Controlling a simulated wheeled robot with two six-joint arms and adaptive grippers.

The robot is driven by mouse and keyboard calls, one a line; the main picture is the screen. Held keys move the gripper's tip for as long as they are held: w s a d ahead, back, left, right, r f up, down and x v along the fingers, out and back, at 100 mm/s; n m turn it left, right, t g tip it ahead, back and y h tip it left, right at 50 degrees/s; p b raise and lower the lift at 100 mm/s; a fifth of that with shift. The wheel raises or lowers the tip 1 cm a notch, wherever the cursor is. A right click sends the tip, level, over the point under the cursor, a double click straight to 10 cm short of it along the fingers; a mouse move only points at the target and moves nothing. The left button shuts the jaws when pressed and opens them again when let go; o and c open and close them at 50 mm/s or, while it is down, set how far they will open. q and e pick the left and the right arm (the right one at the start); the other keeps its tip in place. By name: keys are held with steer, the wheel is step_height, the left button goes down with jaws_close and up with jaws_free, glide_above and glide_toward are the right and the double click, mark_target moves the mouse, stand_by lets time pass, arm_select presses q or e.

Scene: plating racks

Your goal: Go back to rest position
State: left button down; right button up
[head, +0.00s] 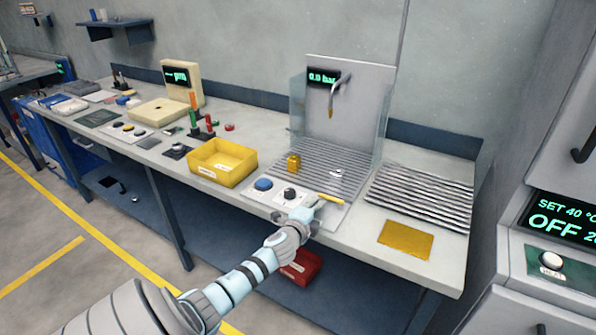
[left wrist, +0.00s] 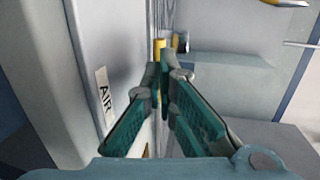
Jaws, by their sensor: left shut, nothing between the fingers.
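My left gripper (head: 312,210) is shut and empty at the front edge of the bench, in front of the station with the "0.0 bar" display. In the left wrist view its fingers (left wrist: 163,78) meet, beside a panel labelled "AIR" (left wrist: 103,97). A yellow handle-like piece (head: 330,198) lies just beyond the fingertips; I cannot tell whether they touch it. My left arm (head: 235,284) reaches in from the lower left. My right gripper does not show.
A yellow bin (head: 222,163) stands left of the station (head: 348,110). A ridged mat (head: 421,194) and a yellow square (head: 405,240) lie to the right. A red box (head: 301,268) is below the bench. An oven-like unit (head: 552,250) stands at the right. Floor at left is clear.

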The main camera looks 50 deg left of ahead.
arm_select(q)
steer(key=v, duration=1)
steer(key=shift+s+r, duration=0.2)
steer(key=shift+s, duration=0.2)
steer(key=shift+a, duration=0.1)
steer(key=s+f+n+g+h, duration=0.1)
steer(key=s+f+n+g, duration=0.3)
steer(key=f, duration=0.6)
steer(key=s+f+n+g, duration=0.1)
steer(key=s+f+n, duration=0.1)
steer(key=s+f, duration=0.6)
steer(key=s+f+n+g+h, duration=0.1)
steer(key=s+f+n+g, duration=0.25)
steer(key=f, duration=0.75)
steer(key=s+d+f+n+g+h, duration=0.1)
steer(key=s+d+f, duration=0.3)
steer(key=s, duration=0.4)
steer(key=s+d+f+n+g+h, duration=0.1)
steer(key=s+d+f+g, duration=0.1)
steer(key=s+d+f, duration=0.3)
steer(key=s+d+f+n+g, duration=0.2)
steer(key=s+d+f, duration=0.2)
steer(key=s+d, duration=0.4)
steer(key=s, duration=0.3)
steer(key=shift+d+f+h, duration=0.25)
steer(key=shift+f+h, duration=0.05)
steer(key=shift+h, duration=0.1)
